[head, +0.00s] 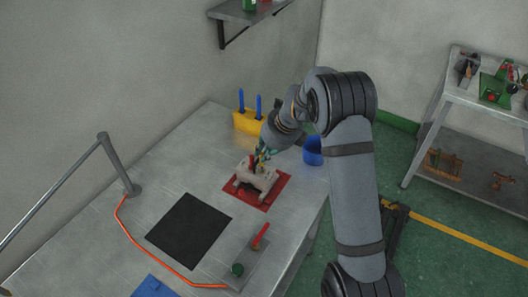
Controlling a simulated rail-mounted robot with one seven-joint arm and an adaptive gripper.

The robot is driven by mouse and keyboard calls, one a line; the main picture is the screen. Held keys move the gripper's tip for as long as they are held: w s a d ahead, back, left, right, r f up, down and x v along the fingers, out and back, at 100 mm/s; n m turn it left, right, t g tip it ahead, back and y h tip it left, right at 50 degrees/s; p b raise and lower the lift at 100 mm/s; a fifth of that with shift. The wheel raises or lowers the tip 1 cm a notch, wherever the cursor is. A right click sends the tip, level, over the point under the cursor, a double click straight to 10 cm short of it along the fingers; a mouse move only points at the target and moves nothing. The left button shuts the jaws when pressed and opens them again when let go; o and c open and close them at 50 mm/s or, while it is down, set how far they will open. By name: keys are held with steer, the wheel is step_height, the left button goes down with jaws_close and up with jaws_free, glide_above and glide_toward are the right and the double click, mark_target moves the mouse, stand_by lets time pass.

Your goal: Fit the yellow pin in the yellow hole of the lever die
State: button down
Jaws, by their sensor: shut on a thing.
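The lever die (257,179), a pale block with short legs, stands on a red mat (272,201) on the metal table. A dark red upright part (252,163) shows at its top. My gripper (262,154) is right above the die and is shut on the yellow pin (259,161), a small yellow piece pointing down at the die's top. The yellow hole cannot be made out. At this size I cannot tell whether the pin's tip is in a hole or just above it.
A yellow block (248,121) with blue pegs stands behind the die, and a blue cup (313,152) stands to the right. A black mat (189,224) lies at left. A plate with a red handle (261,235) and green knob lies in front. An orange cable (139,246) crosses the table.

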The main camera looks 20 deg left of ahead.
steer(key=shift+f+b, duration=1.5)
steer(key=shift+f, duration=0.3)
steer(key=c, duration=1.7)
jaws_free()
steer(key=shift+r, duration=0.1)
steer(key=shift+o, duration=0.2)
steer(key=v, duration=1.2)
